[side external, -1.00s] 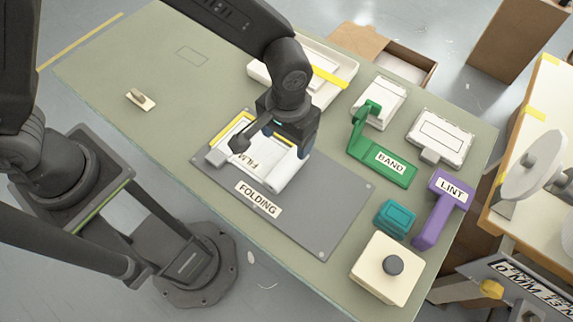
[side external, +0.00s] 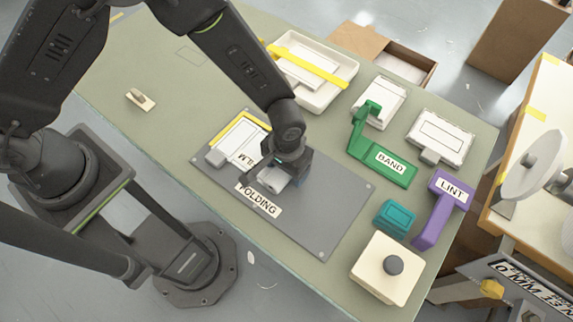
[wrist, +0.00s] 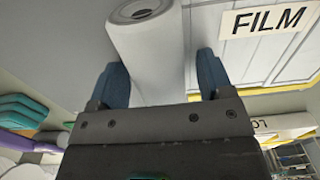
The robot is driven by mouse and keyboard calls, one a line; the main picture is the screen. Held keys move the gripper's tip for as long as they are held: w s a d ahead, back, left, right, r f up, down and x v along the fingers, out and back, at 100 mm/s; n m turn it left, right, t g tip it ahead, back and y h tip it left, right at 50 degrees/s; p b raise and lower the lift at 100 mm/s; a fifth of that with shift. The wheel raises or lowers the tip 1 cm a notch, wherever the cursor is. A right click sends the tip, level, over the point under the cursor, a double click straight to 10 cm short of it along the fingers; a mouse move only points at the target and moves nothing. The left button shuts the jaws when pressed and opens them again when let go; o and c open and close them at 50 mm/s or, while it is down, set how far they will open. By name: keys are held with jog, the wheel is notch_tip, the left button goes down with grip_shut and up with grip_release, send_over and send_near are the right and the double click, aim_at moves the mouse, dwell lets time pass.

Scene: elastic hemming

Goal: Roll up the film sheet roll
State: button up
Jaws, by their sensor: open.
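A white film roll (wrist: 145,50) with a hollow end shows in the wrist view, lying across the gap between my blue fingertips. In the side view a small white part of the roll (side external: 271,179) shows under my gripper (side external: 285,182). My gripper is open, low over the grey FOLDING mat (side external: 320,212); the wrist view shows its two fingers (wrist: 160,80) apart, one on each side of the roll. I cannot tell if they touch it. A white lined panel with a FILM label (side external: 243,158) lies to the left, also in the wrist view (wrist: 268,20).
A yellow strip (side external: 231,129) edges the panel. To the right stand the green BAND holder (side external: 385,165), purple LINT tool (side external: 440,208), teal block (side external: 394,219) and cream box with a dark knob (side external: 388,268). A white tray (side external: 312,88) lies behind. The mat's right part is clear.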

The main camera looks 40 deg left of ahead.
aim_at(259, 155)
jog(key=c, duration=1.3)
jog(key=a, duration=0.8)
jog(key=shift+a, duration=0.15)
jog(key=o, duration=1.3)
